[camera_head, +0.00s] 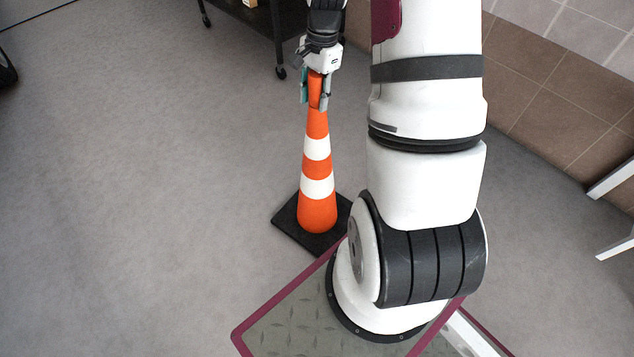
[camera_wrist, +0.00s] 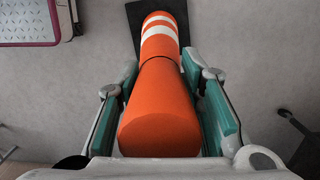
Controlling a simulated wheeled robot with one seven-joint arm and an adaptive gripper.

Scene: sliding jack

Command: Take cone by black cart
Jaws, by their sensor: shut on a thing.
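An orange cone with white bands (camera_head: 317,170) stands upright on its black square base in the head view, just beyond my own base. My gripper (camera_head: 315,92) is at the top of the cone, with one finger on each side, and is shut on it. In the wrist view, the cone's orange top (camera_wrist: 160,115) fills the space between the teal finger pads of my gripper (camera_wrist: 163,115). The black cart (camera_head: 262,20) stands behind the cone at the top of the head view, and only its lower part shows.
A tiled wall (camera_head: 555,85) runs along the right. White legs of some furniture (camera_head: 612,180) show at the right edge. A dark wheel (camera_head: 5,70) shows at the left edge. The grey floor left of the cone is clear.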

